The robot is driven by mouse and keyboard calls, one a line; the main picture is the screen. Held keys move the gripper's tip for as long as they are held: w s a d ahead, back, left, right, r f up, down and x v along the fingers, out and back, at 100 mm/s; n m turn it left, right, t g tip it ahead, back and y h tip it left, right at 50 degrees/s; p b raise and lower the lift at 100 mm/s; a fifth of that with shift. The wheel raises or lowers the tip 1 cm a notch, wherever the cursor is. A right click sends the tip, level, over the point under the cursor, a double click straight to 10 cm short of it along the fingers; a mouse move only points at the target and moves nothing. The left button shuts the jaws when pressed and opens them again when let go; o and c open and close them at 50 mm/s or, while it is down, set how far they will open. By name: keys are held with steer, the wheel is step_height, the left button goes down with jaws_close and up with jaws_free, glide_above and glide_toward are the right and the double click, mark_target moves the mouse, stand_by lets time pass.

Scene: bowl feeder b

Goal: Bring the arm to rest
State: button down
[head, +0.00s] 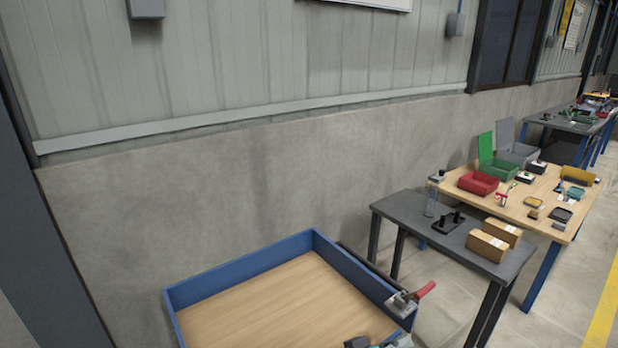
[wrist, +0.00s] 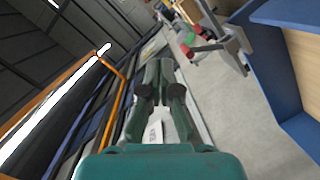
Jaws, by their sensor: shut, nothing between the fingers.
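My gripper (wrist: 160,68) shows in the wrist view, with dark green fingers drawn together and nothing between them. It points away from the camera over the blurred room, clear of any surface that I can make out. At the bottom edge of the head view, a small grey and green part shows over the blue-rimmed wooden bench (head: 240,267). The rest of my arm is hidden in that view.
A red-handled clamp (head: 425,290) sits on the bench's right rim; it also shows in the wrist view (wrist: 212,47). A dark table (head: 405,207) holds two cardboard boxes (head: 487,245). A wooden table (head: 545,185) behind bears several bins. The bench's visible top is bare.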

steer(key=s+d+f+n+t+y, duration=0.2)
steer(key=s+f+n+y, duration=0.15)
steer(key=s+f, duration=0.4)
steer(key=s+d+f+n+t+y, duration=0.1)
steer(key=s+f+n+t+y, duration=0.25)
steer(key=f, duration=0.75)
steer(key=s+a+f+g+y, duration=0.15)
steer(key=s+y, duration=0.35)
steer(key=s, duration=0.6)
steer(key=s+r+m+t+y, duration=0.1)
steer(key=s+r+m, duration=0.1)
steer(key=s+r, duration=0.4)
steer(key=s+a+r+m+t, duration=0.1)
steer(key=s+r+m, duration=0.2)
steer(key=s, duration=0.9)
step_height(320, 180, up, 3)
steer(key=shift+s+r+t+y, duration=0.2)
steer(key=shift+s+t+y, duration=0.1)
steer(key=shift+t+y, duration=0.1)
